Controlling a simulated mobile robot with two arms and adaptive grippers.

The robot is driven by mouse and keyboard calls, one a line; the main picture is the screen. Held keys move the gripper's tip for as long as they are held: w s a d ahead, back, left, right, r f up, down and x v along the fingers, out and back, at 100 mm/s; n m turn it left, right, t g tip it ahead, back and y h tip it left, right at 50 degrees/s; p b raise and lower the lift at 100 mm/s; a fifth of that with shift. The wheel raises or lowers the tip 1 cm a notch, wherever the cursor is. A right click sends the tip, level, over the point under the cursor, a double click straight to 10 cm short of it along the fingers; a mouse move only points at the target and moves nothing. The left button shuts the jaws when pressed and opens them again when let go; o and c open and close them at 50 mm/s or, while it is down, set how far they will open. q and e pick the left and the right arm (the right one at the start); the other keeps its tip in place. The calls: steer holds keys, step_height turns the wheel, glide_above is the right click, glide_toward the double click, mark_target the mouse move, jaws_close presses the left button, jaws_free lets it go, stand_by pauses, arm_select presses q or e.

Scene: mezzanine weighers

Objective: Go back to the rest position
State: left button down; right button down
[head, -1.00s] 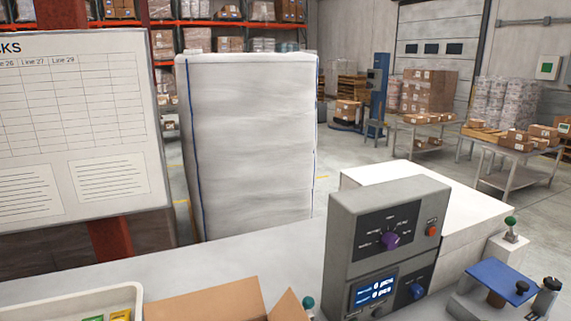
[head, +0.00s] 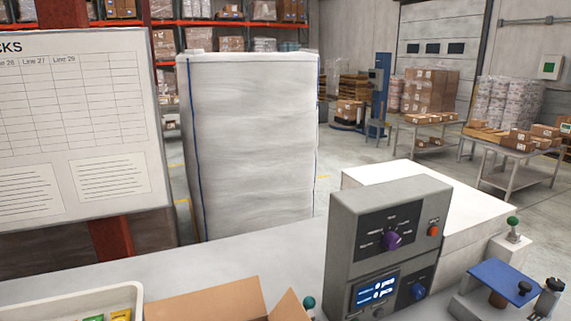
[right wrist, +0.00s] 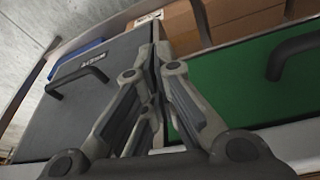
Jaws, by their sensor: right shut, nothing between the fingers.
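My right gripper (right wrist: 158,75) shows in the right wrist view with its fingers together and nothing between them. Below it are a dark grey panel with a handle (right wrist: 100,105) on the left and a green surface (right wrist: 250,80) on the right. It appears apart from both, though the exact gap is hard to judge. Neither gripper is in the head view. The left gripper is not in any view.
In the head view, a grey control box (head: 385,235) with a purple knob stands on the bench (head: 240,255). An open cardboard box (head: 215,302) and a white tray (head: 130,296) sit at the front left. A blue-topped scale (head: 505,277) is at right.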

steer(key=s+f+g, duration=0.1)
steer(key=s+f, duration=0.2)
steer(key=f, duration=0.8)
steer(key=s+f, duration=0.3)
steer(key=f, duration=0.8)
steer(key=s+d+f+g, duration=0.1)
steer(key=s+d+f, duration=0.2)
steer(key=s+f, duration=0.7)
steer(key=s+b, duration=0.1)
steer(key=s, duration=0.3)
steer(key=shift+d+f, duration=0.15)
steer(key=shift+f, duration=0.15)
